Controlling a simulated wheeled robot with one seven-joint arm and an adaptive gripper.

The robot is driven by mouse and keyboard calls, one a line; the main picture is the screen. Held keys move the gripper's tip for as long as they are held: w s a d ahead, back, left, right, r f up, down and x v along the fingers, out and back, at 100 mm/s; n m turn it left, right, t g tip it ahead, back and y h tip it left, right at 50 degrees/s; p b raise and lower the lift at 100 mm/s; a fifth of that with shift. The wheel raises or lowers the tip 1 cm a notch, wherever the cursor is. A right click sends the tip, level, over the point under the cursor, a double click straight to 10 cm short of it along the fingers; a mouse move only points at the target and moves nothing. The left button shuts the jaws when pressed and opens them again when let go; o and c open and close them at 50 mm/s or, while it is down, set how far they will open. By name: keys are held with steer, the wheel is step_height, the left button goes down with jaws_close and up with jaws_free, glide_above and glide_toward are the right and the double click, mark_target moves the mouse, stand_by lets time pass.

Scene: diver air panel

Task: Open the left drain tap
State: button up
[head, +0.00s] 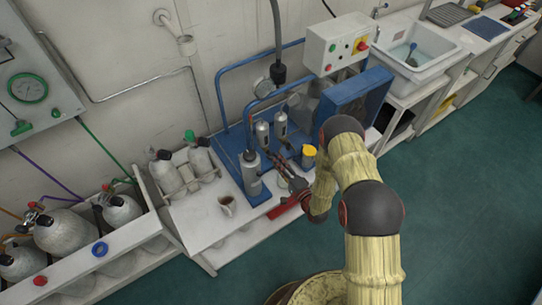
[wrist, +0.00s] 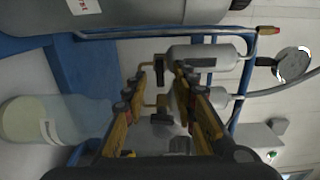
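Two grey filter cylinders stand side by side on the blue panel, the left one (head: 262,135) and the right one (head: 280,124). In the wrist view they lie sideways, the left filter (wrist: 205,55) above the right. The left drain tap (wrist: 159,76), a black handle on a brass pipe, shows at the left filter's lower end. The right drain tap (wrist: 159,115) is similar, lower in that picture. My gripper (wrist: 160,70) is open, its fingertips apart on either side of the left tap; contact cannot be told. In the head view my gripper (head: 275,158) is below the filters.
A grey bottle (head: 251,172) stands left of my gripper and a yellow-capped jar (head: 309,156) right of it. A cup (head: 227,205) sits on the white bench. A blue box (head: 355,95) and a control box (head: 338,43) are at the right.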

steer(key=shift+b+x, duration=0.3)
steer(key=shift+x, duration=1.95)
jaws_close()
